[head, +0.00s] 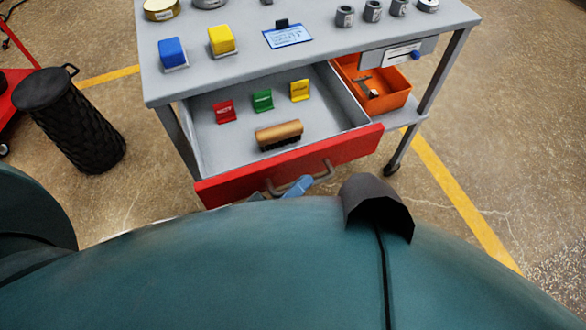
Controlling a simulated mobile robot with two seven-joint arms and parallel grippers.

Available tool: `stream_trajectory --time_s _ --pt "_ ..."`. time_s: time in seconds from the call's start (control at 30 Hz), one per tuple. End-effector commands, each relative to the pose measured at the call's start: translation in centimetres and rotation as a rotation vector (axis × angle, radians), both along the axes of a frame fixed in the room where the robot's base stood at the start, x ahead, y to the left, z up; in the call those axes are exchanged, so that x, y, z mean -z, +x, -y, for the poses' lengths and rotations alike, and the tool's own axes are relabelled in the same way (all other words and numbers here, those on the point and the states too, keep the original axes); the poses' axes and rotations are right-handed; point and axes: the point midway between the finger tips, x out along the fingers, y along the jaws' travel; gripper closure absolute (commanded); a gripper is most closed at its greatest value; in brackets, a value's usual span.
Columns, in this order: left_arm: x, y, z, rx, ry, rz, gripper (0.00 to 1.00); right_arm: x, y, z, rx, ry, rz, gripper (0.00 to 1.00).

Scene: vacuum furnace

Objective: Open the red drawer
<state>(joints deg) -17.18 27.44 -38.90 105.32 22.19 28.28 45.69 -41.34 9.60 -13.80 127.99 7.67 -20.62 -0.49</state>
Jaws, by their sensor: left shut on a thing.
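The red drawer (243,185) hangs under the grey worktable and is pulled well out toward me. Its inside is visible, with red, green and yellow tags and a wooden-handled brush lying in it. A curved metal handle (324,175) sits on its red front. My left gripper (293,187) shows only as small blue finger parts at the handle and is shut on it. My own teal body hides the rest of that gripper. My right gripper is not in view.
The grey worktable (345,45) carries a blue block, a yellow block, a blue card and several metal parts. An orange bin (381,103) stands right of the drawer. A black ribbed canister (83,130) stands on the floor at left. The floor at right is clear.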

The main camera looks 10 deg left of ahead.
Motion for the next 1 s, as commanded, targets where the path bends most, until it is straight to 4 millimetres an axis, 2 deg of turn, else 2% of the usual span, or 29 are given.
stream_trajectory --time_s 0.37,0.4,0.63,1.0 --pt "0.04 -0.18 0.11 0.0 0.002 0.001 1.0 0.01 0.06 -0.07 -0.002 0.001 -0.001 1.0" --pt "0.04 -0.18 0.1 0.0 0.002 0.001 0.88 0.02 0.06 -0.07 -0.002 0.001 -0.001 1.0" --pt "0.03 -0.15 0.09 0.001 0.001 0.0 0.69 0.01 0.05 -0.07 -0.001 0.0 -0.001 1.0" --pt "0.07 -0.12 0.1 0.0 0.001 0.001 0.68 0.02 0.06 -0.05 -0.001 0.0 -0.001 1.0"
